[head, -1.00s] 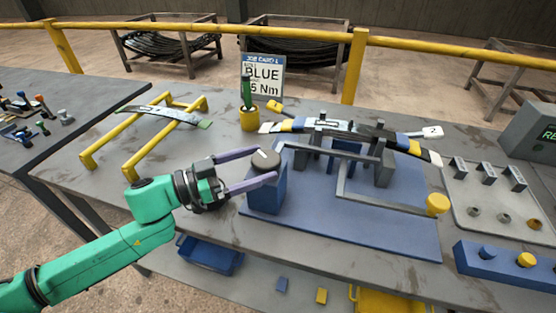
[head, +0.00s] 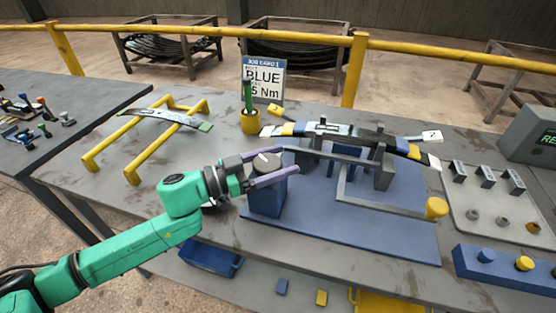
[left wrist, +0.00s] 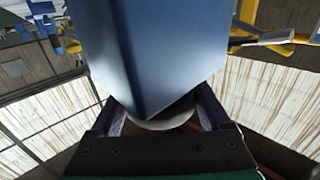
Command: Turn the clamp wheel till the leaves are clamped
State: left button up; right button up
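The clamp wheel (head: 266,164) is a dark round knob with a pale mark on top. It sits on a blue post (head: 267,198) at the left of the blue fixture base (head: 345,232). My left gripper (head: 289,159) has its two purple fingers on either side of the wheel. The frames do not show clearly whether they press on it. In the left wrist view the post (left wrist: 155,50) fills the middle and the wheel's rim (left wrist: 165,124) shows between the fingers. The leaves (head: 345,131) lie across the grey uprights of the fixture. My right gripper is out of view.
A grey bar with a yellow knob (head: 437,207) reaches forward on the base. A yellow stand (head: 130,172) with a leaf is at left. A button box (head: 505,265) is at front right.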

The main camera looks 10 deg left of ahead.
pick_arm(q)
jog(key=shift+s+r+m+g+h+p, duration=0.1)
jog(key=shift+r+m+g+h+p, duration=0.1)
jog(key=shift+m+g+h+p, duration=0.95)
jog(key=shift+s+d+m+g, duration=0.15)
jog(key=shift+m+g, duration=0.4)
jog(key=shift+g, duration=0.6)
jog(key=shift+f+m+g+h, duration=0.1)
jog(key=shift+m+g+h, duration=0.4)
jog(key=shift+g, duration=0.3)
jog(key=m+g, duration=0.1)
jog(key=g, duration=0.1)
jog(key=shift+s+d+f+m+g+h+b, duration=0.1)
jog(key=shift+s+m+g+h+b, duration=0.2)
jog(key=shift+m+b, duration=0.1)
jog(key=g, duration=0.1)
jog(key=m+g+b, duration=0.1)
jog(key=shift+s+f+m+g, duration=0.1)
jog(key=shift+s+m+g, duration=0.05)
jog(key=shift+m+g, duration=0.15)
jog(key=m+g+b, duration=0.1)
jog(key=g, duration=0.1)
jog(key=m+g+b, duration=0.1)
jog(key=shift+s+g, duration=0.3)
jog(key=shift+g, duration=0.1)
jog(key=shift+s+m+g+b, duration=0.1)
jog(key=shift+m+g+b, duration=0.3)
jog(key=shift+m+g, duration=0.2)
